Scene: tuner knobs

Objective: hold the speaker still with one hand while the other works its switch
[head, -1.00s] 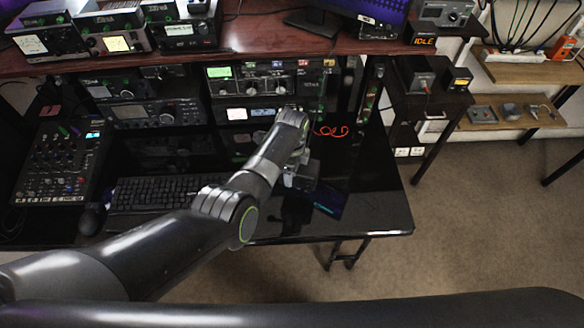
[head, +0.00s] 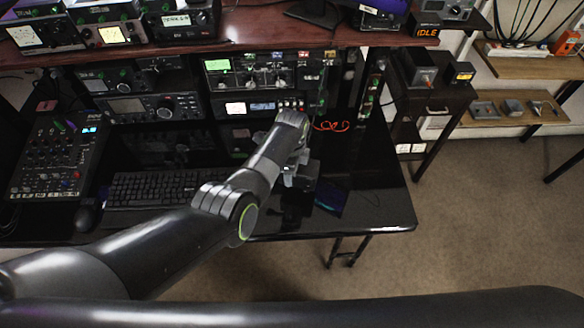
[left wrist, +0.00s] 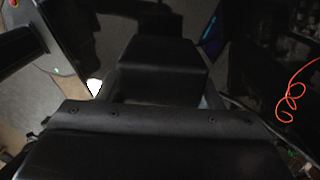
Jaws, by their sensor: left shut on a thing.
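A dark box-shaped thing (left wrist: 163,70), which looks like the speaker, fills the middle of the left wrist view between my fingers. My left gripper (head: 298,180) is over the right part of the glossy black desk (head: 375,205) and is shut on this box. In the head view my arm and gripper hide most of the box. Its switch cannot be made out in either view. My right gripper is in neither view.
Radio units (head: 250,72) stand at the back of the desk under a wooden shelf (head: 290,38). A keyboard (head: 150,188) and a mixer (head: 55,160) lie to the left. An orange coiled cable (head: 332,126) lies behind my gripper. The desk's right front corner is clear.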

